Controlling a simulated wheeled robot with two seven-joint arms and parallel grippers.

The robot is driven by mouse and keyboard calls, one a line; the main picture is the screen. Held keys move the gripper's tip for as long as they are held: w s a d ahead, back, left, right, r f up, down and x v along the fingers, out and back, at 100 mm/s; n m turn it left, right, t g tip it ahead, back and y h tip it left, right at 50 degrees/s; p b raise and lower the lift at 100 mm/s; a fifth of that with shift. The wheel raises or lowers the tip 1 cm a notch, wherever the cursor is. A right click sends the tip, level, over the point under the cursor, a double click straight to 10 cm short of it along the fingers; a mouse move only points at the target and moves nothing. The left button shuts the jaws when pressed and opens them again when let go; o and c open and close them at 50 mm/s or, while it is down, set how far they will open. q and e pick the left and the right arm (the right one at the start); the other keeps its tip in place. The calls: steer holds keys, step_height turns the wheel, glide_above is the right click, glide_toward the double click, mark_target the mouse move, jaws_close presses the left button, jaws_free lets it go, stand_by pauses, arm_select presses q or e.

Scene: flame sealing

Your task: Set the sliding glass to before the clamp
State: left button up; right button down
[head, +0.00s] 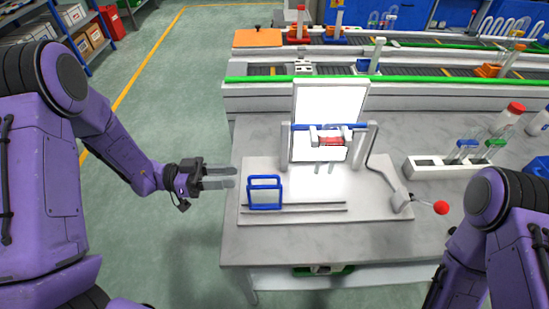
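The sliding glass (265,209), a small pane in a blue frame, stands upright at the left end of the rails (315,210) on the white base plate (385,208). The clamp (330,140), with a red part in it, hangs from a blue bar between two grey posts, behind and to the right of the glass. My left gripper (236,177) is just left of the glass, pointing right, with a gap between its fingers; it looks open and empty, apart from the frame. My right arm shows at the lower right, but its gripper is out of view.
A lever with a red knob (441,207) stands at the plate's right end. A white rack (440,166) with tubes is to the right on the table (300,245). A bright white panel (330,100) stands behind the clamp. Conveyors run along the back. The rails right of the glass are clear.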

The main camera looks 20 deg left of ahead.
mark_target(255, 177)
arm_select(q)
steer(key=p+x, duration=0.1)
steer(key=x, duration=0.2)
steer(key=p+x, duration=0.1)
steer(key=x, duration=0.2)
steer(key=p+x, duration=0.1)
steer(key=x, duration=0.3)
steer(key=shift+s+d+r, duration=0.1)
steer(key=shift+s+r, duration=0.1)
steer(key=shift+s, duration=0.05)
steer(key=shift+d, duration=0.15)
steer(key=shift+s, duration=0.15)
jaws_close()
